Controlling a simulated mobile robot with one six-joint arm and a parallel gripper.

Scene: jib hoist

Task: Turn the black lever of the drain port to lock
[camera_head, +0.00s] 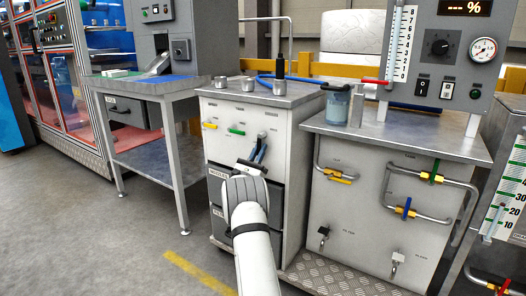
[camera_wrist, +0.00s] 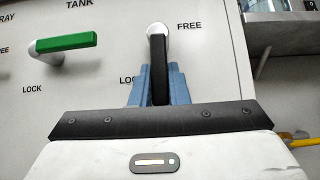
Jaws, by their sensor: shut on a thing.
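The black lever (camera_wrist: 158,55) of the drain port hangs from a round pale pivot on a light panel in the wrist view. It points straight down, with FREE printed to its right and a partly hidden LOCK label at its lower left. My gripper (camera_wrist: 159,88) is shut on the lever, with one blue finger on each side of its lower part. In the head view my gripper (camera_head: 258,154) is at the front of the white cabinet (camera_head: 285,170), and the lever is too small there to make out well.
A green lever (camera_wrist: 66,43) under the TANK label lies horizontally to the left. It also shows in the head view (camera_head: 236,132), beside a yellow lever (camera_head: 209,125). A pipe bench (camera_head: 345,210) with coloured valves stands close on the right. Metal cups (camera_head: 248,84) stand on the cabinet top.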

